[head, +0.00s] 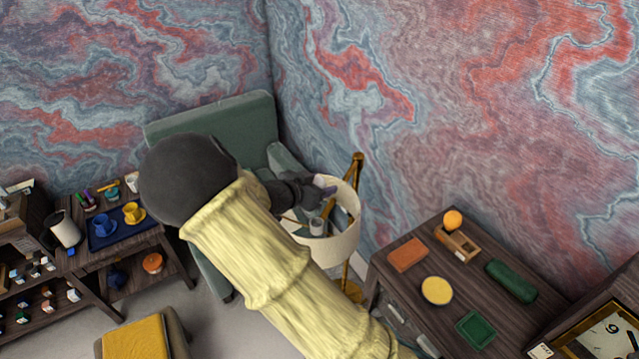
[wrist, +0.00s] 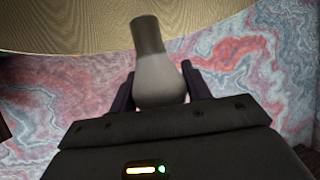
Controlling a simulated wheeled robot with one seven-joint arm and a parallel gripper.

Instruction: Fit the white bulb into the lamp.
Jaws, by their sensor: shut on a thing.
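The white bulb (wrist: 160,80) is between the two dark fingers of my gripper (wrist: 160,92) in the wrist view. Its round end sits low between the fingers and its darker base points up and away from my palm. The lamp has a cream drum shade (head: 338,243) on a brass stand (head: 357,172) in the head view. My gripper (head: 316,195) reaches over the shade's rim into its open top. A small pale piece (head: 318,226) shows inside the shade; I cannot tell whether it is bulb or socket. The shade's wall (wrist: 100,25) arches across the top of the wrist view.
A green armchair (head: 220,120) stands behind my arm. A dark desk (head: 480,275) with a yellow disc, boxes and an orange ball is right of the lamp. A side table with a blue tray (head: 120,236) and cups is at left. The patterned wall is close behind the lamp.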

